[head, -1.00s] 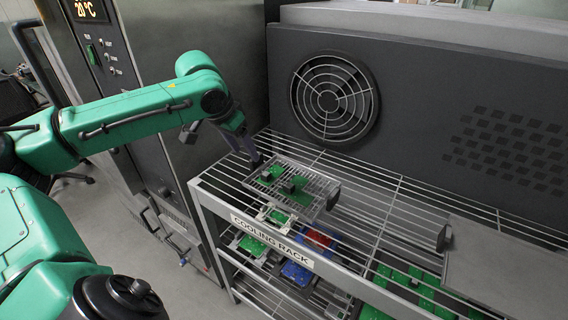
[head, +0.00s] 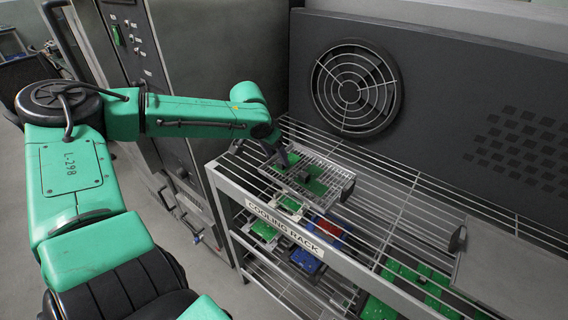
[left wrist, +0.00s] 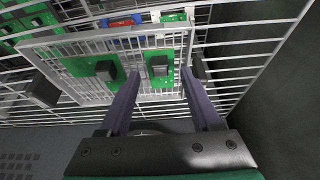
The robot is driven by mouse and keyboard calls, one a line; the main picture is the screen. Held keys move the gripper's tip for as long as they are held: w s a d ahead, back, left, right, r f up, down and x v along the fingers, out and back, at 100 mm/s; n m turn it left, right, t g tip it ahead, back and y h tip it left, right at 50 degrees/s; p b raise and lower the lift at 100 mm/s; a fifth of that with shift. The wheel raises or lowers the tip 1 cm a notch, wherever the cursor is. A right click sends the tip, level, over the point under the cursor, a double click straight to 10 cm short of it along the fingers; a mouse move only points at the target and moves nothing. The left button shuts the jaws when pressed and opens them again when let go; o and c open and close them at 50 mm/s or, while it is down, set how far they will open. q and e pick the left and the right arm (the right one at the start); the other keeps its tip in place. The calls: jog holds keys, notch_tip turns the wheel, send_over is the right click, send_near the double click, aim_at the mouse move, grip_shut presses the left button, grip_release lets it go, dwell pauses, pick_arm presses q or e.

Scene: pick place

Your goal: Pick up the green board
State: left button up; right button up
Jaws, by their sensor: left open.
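Two green boards with black blocks on them lie in a wire tray (head: 335,165) on the top shelf of the cooling rack. One green board (left wrist: 159,66) shows between my left fingertips in the left wrist view. The other green board (left wrist: 92,68) lies to its left there; it is also seen in the head view (head: 316,184). My left gripper (head: 282,159) is over the tray's near left end, open, its fingers pointing down. In the left wrist view my left gripper (left wrist: 159,80) has nothing clamped. Whether the fingertips touch the board cannot be told. My right gripper is out of view.
Below the top bars are a red board (head: 328,227), a blue board (head: 306,259) and several green boards (head: 420,287). A grey panel with a fan (head: 350,88) stands behind the rack. A flat grey plate (head: 520,270) lies at the right.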

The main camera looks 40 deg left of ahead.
aim_at(280, 162)
pick_arm(q)
jog(key=x, duration=0.3)
jog(key=shift+w+f, duration=0.2)
jog(key=shift+w, duration=0.1)
jog(key=shift+s+r, duration=0.1)
jog(key=shift+s, duration=0.05)
jog(key=c, duration=0.3)
grip_shut()
